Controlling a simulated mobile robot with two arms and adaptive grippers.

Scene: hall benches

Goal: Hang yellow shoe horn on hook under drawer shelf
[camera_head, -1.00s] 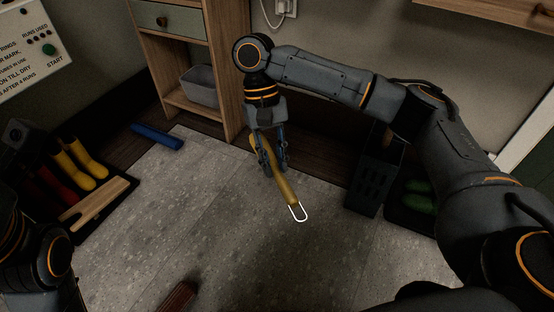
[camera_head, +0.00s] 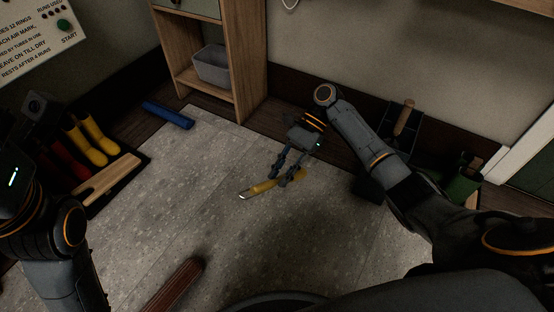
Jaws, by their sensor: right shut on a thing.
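The yellow shoe horn (camera_head: 263,187) is in the jaws of my right gripper (camera_head: 283,174), over the grey tiled floor. It lies slantwise across the fingers, its pale end pointing left and down in the picture. The wooden drawer shelf (camera_head: 248,70) stands at the top, behind and left of the gripper and apart from it. Only the lower edge of its drawer (camera_head: 200,6) shows. I cannot make out a hook. My left arm shows at the left edge, but its fingers are out of the picture.
A grey bin (camera_head: 212,66) stands in the shelf. A blue roll (camera_head: 168,115) lies on the floor before it. Yellow boots (camera_head: 86,141) stand on a dark tray at left. A reddish-brown bar (camera_head: 176,287) lies at the bottom. A dark crate (camera_head: 402,122) stands by the wall at right.

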